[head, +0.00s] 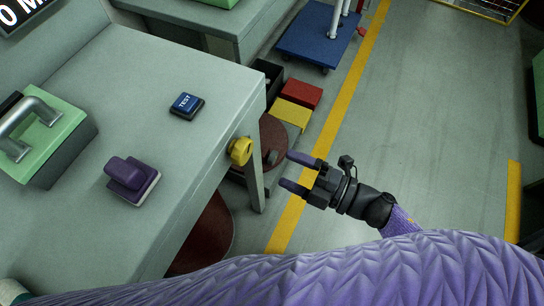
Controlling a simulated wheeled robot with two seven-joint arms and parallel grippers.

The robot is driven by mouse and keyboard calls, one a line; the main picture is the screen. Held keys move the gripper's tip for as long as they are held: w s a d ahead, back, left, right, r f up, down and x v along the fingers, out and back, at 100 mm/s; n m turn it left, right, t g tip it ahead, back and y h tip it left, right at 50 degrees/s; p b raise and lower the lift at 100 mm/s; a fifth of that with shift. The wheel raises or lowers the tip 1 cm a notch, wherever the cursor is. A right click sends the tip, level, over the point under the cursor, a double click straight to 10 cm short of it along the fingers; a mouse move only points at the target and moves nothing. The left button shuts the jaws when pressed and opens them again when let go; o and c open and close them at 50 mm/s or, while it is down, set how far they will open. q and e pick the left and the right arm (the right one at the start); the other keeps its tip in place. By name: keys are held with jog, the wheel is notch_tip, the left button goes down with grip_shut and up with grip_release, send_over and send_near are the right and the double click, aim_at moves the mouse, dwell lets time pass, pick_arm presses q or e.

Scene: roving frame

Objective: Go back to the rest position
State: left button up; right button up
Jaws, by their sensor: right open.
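My right gripper (299,174) is open and empty, with its two purple fingertips apart. It hangs over the floor just right of the grey workbench (85,95), pointing left. A yellow knob (240,151) sits on the bench's right side, a short way left of the fingertips and apart from them. My left gripper is not in view.
Red (302,94) and yellow (291,114) boxes and a blue trolley (319,42) stand beyond.

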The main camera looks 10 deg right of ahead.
jog(key=shift+d, duration=0.1)
dwell(0.3)
jog(key=s+d+f+m+h, duration=0.25)
jog(key=f+m+h, duration=0.2)
jog(key=f, duration=0.25)
jog(key=s+d+f+m+g+h, duration=0.1)
jog(key=d+f+m+h, duration=0.3)
jog(key=f+m, duration=0.25)
jog(key=s+d+f+m+h, duration=0.2)
jog(key=d+f+m+h, duration=0.15)
jog(key=f, duration=0.45)
jog(key=s+f+m+g+h, duration=0.1)
jog(key=s+f+m+g, duration=0.3)
jog(key=s, duration=0.6)
jog(key=s+f+m+g+h, duration=0.1)
jog(key=s+f+m+g, duration=0.3)
jog(key=s, duration=0.6)
jog(key=shift+s+a+f+g+h, duration=0.3)
jog(key=shift+g+h, duration=0.1)
jog(key=shift+g, duration=0.2)
jog(key=shift+w, duration=0.15)
